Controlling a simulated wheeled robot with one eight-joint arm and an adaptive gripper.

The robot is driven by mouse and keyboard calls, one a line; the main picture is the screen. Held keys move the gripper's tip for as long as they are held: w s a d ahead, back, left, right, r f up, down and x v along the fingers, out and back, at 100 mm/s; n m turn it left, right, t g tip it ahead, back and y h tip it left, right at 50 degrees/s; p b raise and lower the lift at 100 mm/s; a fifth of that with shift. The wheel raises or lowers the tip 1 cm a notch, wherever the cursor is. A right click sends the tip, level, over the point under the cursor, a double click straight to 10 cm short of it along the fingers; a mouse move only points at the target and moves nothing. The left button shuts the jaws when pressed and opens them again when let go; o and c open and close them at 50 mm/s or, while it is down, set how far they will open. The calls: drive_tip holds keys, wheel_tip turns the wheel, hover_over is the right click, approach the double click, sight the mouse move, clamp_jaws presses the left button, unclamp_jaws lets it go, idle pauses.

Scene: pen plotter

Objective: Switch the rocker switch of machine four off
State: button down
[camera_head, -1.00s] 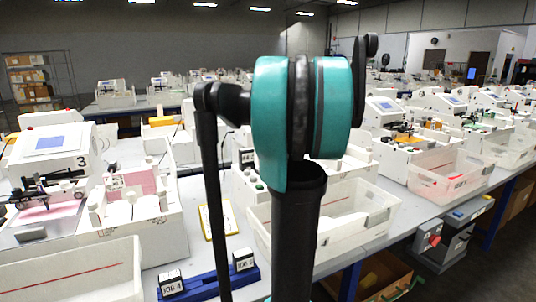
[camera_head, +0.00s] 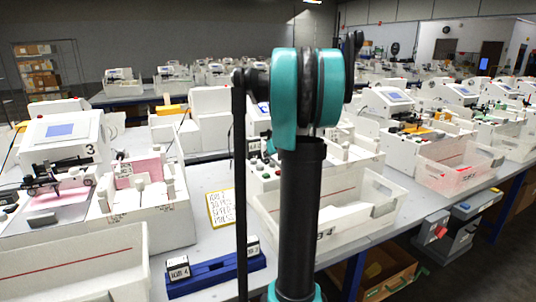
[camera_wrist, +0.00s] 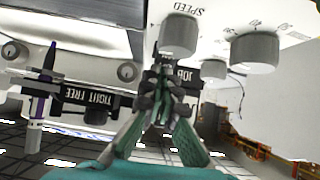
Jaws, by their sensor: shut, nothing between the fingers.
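Machine four, a white machine (camera_head: 263,184), stands behind my arm in the head view, largely covered by it. A white tray marked 4 (camera_head: 350,222) is in front of it. My gripper (camera_wrist: 166,68) is shut and empty in the wrist view, its fingertips close to a white panel and below a grey knob (camera_wrist: 179,34) by the word SPEED. Whether they touch anything cannot be told. Another grey knob (camera_wrist: 255,52) is to the right. I cannot make out the rocker switch in either view. My gripper is hidden in the head view.
Machine 3 (camera_head: 60,140) stands at the left with a clear tray (camera_head: 75,265) in front. A blue holder (camera_head: 215,275) with job blocks and a yellow-edged card (camera_head: 220,208) lie between. A purple pen (camera_wrist: 47,75) and a black TIGHT FREE bar (camera_wrist: 90,100) are left of my gripper.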

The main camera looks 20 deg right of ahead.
drive_tip(key=shift+w+f+g, duration=0.1)
drive_tip(key=shift+f+g, duration=0.1)
drive_tip(key=shift+g, duration=0.2)
drive_tip(key=shift+w, duration=0.15)
drive_tip(key=shift+w+r, duration=0.25)
drive_tip(key=shift+w, duration=0.4)
drive_tip(key=v, duration=1.2)
idle(0.4)
